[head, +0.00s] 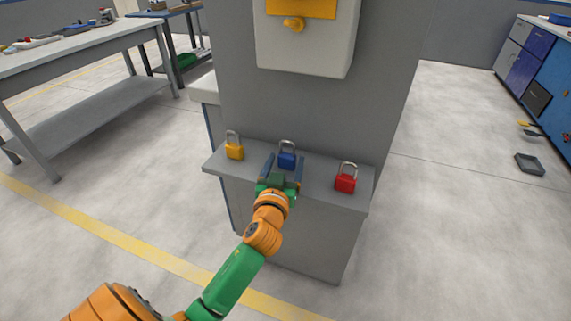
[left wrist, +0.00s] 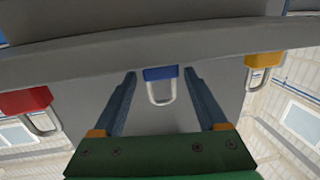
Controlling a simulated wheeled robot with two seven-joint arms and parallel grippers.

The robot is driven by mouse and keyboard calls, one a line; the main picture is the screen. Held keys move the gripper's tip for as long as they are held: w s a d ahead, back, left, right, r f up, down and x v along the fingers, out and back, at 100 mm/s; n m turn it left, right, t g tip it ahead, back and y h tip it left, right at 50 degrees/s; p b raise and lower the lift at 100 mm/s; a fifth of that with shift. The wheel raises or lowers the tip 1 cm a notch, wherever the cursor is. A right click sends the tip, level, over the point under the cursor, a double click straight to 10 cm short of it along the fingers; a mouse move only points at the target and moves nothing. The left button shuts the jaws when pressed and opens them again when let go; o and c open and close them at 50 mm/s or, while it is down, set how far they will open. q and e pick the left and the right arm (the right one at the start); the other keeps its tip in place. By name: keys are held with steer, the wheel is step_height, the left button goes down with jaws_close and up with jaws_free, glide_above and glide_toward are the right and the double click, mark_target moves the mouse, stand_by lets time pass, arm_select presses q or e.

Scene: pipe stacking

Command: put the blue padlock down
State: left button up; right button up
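The blue padlock (head: 287,160) stands upright on the grey ledge (head: 320,178), between a yellow padlock (head: 234,152) and a red padlock (head: 345,184). My left gripper (head: 283,164) is open, with its two fingers reaching toward the blue padlock from the front. In the left wrist view, which looks upside down, the blue padlock (left wrist: 160,74) shows between the fingertips (left wrist: 159,76), with a gap on each side. Its silver shackle (left wrist: 161,94) is free. My right gripper is not in view.
A grey panel with a white box (head: 305,45) bearing a yellow part rises behind the ledge. The yellow and red padlocks stand close on either side of my left gripper. A workbench (head: 85,48) is at the left and blue cabinets (head: 545,75) are at the right.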

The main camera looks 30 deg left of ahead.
arm_select(q)
steer(key=shift+o, duration=0.5)
